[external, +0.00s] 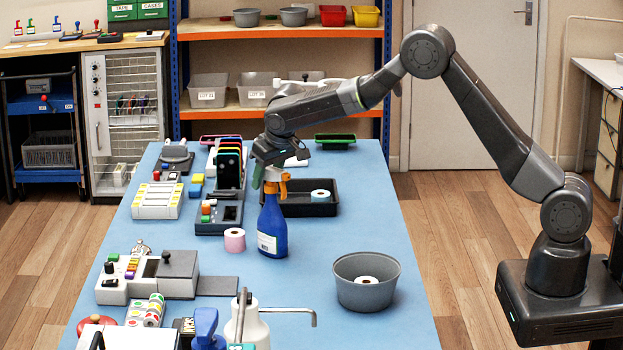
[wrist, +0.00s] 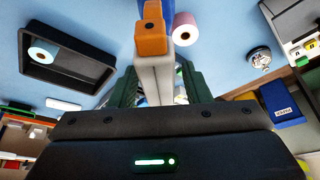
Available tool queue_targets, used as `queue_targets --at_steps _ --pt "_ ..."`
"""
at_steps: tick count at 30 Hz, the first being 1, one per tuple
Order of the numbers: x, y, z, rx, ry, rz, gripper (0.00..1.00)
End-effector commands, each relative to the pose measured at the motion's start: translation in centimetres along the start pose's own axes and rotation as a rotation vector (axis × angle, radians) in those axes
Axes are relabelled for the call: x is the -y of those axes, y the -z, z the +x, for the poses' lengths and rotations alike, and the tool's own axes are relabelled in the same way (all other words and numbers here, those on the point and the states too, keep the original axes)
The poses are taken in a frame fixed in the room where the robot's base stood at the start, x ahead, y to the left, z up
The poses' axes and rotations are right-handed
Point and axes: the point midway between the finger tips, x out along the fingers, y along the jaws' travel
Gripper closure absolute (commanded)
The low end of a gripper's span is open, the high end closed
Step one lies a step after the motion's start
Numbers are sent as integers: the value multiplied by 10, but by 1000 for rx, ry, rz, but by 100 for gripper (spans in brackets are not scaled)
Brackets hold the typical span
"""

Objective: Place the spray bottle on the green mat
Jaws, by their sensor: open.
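The spray bottle (external: 272,228) has a blue body, a white label and an orange trigger, and stands upright on the blue table. My gripper (external: 268,177) is at its head from above. In the wrist view, the bottle's orange and pale head (wrist: 151,40) lies between the dark green fingers of my open gripper (wrist: 157,88). Whether a finger touches it I cannot tell. I cannot make out a flat green mat; a small green-rimmed tray (external: 335,136) lies at the far end of the table.
A black tray (external: 324,209) with a roll sits right behind the bottle. A pink roll (external: 235,240) stands close to its left. A grey bowl (external: 364,290) stands front right. Devices crowd the left side; bare table (external: 345,235) lies right of the bottle.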

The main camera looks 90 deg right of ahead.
Motion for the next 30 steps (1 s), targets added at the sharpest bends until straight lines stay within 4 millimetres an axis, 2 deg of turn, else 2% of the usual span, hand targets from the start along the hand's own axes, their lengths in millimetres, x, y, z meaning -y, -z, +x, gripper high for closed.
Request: queue_targets --at_steps 5,18,24,30 --pt "0 1 -18 -4 1 0 57" --pt "1 1 -104 -3 2 0 57" --pt "0 1 -121 -1 1 0 53" --pt "0 1 -122 0 1 0 53"
